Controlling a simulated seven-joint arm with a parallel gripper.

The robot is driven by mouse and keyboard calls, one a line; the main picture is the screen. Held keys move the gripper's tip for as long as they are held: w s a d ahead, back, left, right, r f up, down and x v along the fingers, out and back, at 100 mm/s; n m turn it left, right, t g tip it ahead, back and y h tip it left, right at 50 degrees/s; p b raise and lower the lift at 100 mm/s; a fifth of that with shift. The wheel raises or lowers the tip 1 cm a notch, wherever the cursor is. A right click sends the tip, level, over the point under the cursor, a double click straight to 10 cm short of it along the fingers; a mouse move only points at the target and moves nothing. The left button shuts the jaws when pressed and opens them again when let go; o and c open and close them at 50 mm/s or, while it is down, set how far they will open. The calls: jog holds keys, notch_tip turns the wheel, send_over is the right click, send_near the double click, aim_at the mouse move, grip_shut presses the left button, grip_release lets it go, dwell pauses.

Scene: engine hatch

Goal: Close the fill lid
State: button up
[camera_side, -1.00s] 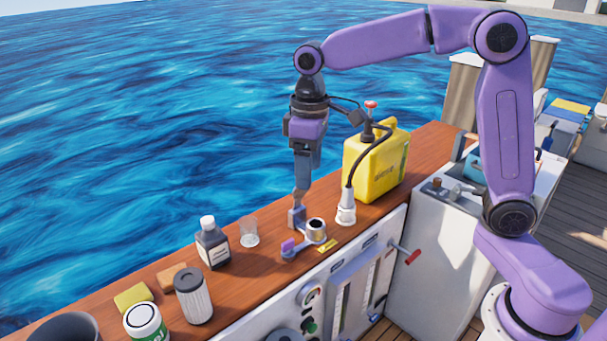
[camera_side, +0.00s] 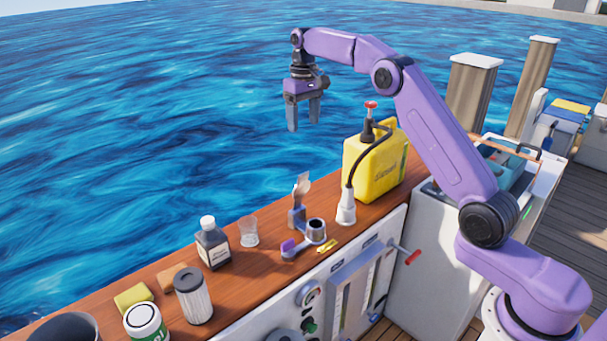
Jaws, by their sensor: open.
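The fill lid (camera_side: 302,187) is a small grey flap standing up, open, on its hinge block behind the filler neck. The filler neck (camera_side: 316,230) is a short round metal collar with a dark open mouth, set on the wooden ledge. A purple tab (camera_side: 288,246) sits on the latch arm to its left. My gripper (camera_side: 306,117) hangs above and behind the lid, well clear of it. It points down, its two fingers are apart, and nothing shows between them.
A yellow jerrycan (camera_side: 378,165) with a black hose and white nozzle (camera_side: 346,209) stands right of the filler. A clear cup (camera_side: 249,231), a dark bottle (camera_side: 212,245) and a ribbed filter (camera_side: 193,296) stand to the left. A red-handled lever (camera_side: 410,256) sticks out from the panel.

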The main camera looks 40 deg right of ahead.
aim_at(304, 174)
notch_tip(304, 174, down, 17)
jog(key=shift+f, duration=0.15)
dwell(0.5)
grip_shut()
